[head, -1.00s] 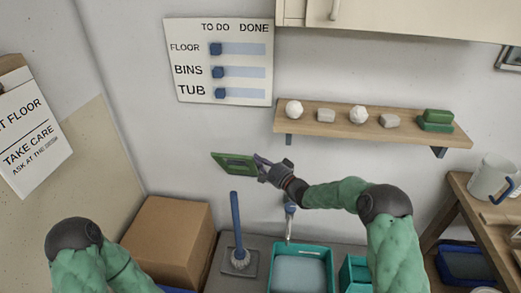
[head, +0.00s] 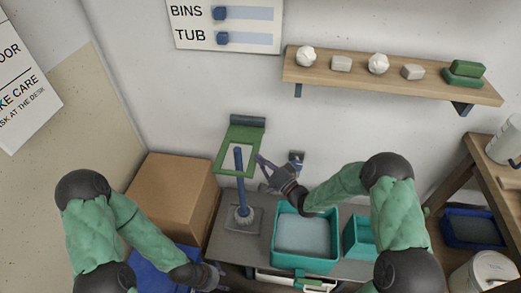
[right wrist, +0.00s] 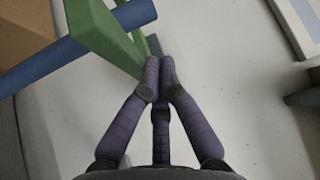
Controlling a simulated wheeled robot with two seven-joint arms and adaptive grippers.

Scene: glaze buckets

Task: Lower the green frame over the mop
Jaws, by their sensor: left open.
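The green frame (head: 243,134) is raised above the floor, with a dark bar along its far edge. It also shows in the right wrist view (right wrist: 112,35). My right gripper (head: 262,165) is shut on the frame's right edge; its fingertips meet there in the right wrist view (right wrist: 160,75). The mop stands upright, with a blue handle (head: 240,185) and a grey head (head: 243,216). My left gripper (head: 217,279) is open, low at the left and away from the frame.
A cardboard box (head: 170,200) stands left of the mop. A teal tub (head: 306,263) and a smaller teal container (head: 357,236) are to its right. A wooden shelf (head: 400,80) with several small objects is on the wall. A blue bin (head: 158,266) is below my left arm.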

